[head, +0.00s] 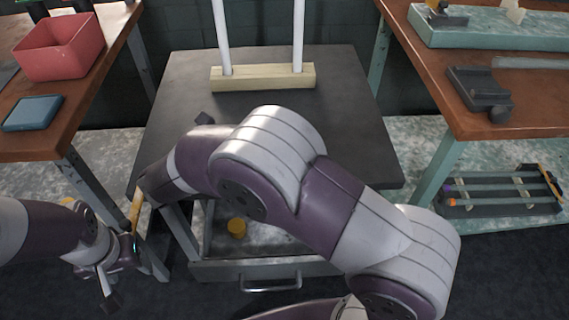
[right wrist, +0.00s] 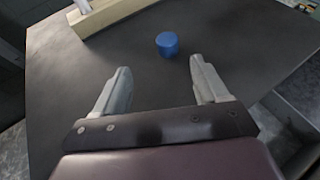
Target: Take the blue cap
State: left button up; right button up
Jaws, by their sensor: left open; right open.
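The blue cap (right wrist: 167,43) stands on the dark table top (right wrist: 75,75) in the right wrist view, just beyond and between the fingertips of my right gripper (right wrist: 160,65). My right gripper is open and empty, its two grey fingers spread apart. The cap appears apart from both fingers. In the head view the cap does not show; my right arm covers much of the table. My left gripper (head: 138,288) is open, low at the left of the head view, beside the table and away from the cap.
A wooden block (head: 262,78) with two upright white tubes stands at the table's back. Side benches hold a red bin (head: 60,48), a blue box (head: 33,112) and a dark tool (head: 480,93).

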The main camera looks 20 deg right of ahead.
jog(key=shift+m, duration=0.4)
jog(key=x, duration=0.6)
jog(key=shift+d+f+b, duration=0.3)
jog(key=shift+d+b, duration=0.05)
jog(key=x, duration=0.3)
jog(key=b+x, duration=0.1)
jog(key=x, duration=0.1)
jog(key=shift+d+f, duration=0.3)
jog(key=shift+d, duration=0.15)
jog(key=c, duration=1.2)
